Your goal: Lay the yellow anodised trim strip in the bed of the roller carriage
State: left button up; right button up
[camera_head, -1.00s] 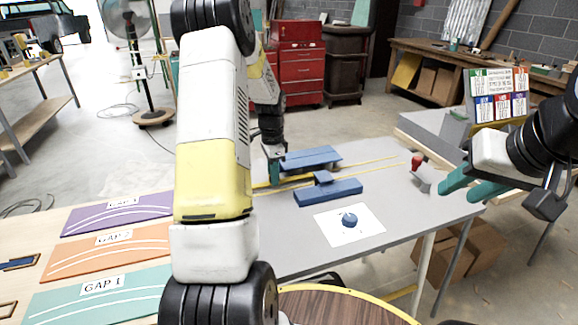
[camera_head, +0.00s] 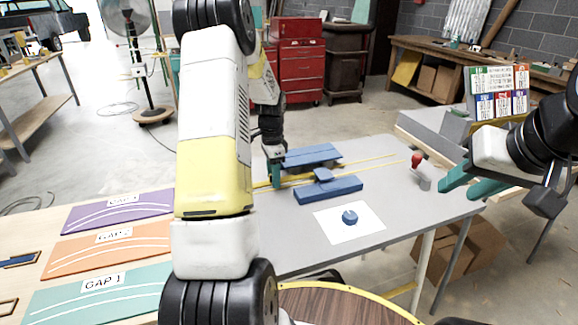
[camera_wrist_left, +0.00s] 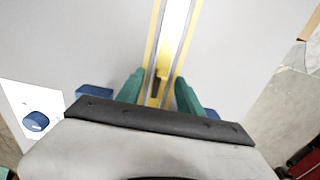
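The yellow trim strip (camera_head: 262,184) lies low along the grey table, and its line runs toward the blue roller carriage. The carriage shows as a front blue block (camera_head: 328,191), a small blue piece and a back blue block (camera_head: 312,154). My left gripper (camera_head: 275,175) points down at the left end of the carriage. In the left wrist view its green fingers (camera_wrist_left: 160,82) stand apart on either side of a narrow yellow piece (camera_wrist_left: 162,75), with slight gaps visible. Contact is hard to judge. My right gripper (camera_head: 470,182) is open and empty at the table's right edge.
A red-handled item (camera_head: 417,160) stands near the right of the table. A white sheet (camera_head: 367,224) with a blue round knob (camera_head: 349,217) lies in front of the carriage. Coloured gap boards (camera_head: 110,245) lie at the left.

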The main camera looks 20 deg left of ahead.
pick_arm(q)
notch_tip(320, 180, up, 8)
jog(key=shift+f, duration=0.1)
jog(key=s+d+r+n+t, duration=0.2)
jog(key=s+d+r, duration=0.25)
jog(key=r, duration=0.45)
jog(key=s+d+r+n+t, duration=0.1)
jog(key=s+d+r+n, duration=0.1)
jog(key=s, duration=0.5)
jog(key=s+d+r+n+t+h, duration=0.1)
jog(key=s+d+r+n, duration=0.2)
jog(key=s, duration=0.4)
jog(key=s+d+r+n+t+h, duration=0.1)
jog(key=s+d+r+n+t, duration=0.1)
jog(key=s+d, duration=0.3)
jog(key=s+r+n, duration=0.1)
jog(key=s, duration=0.2)
jog(key=shift+r, duration=0.3)
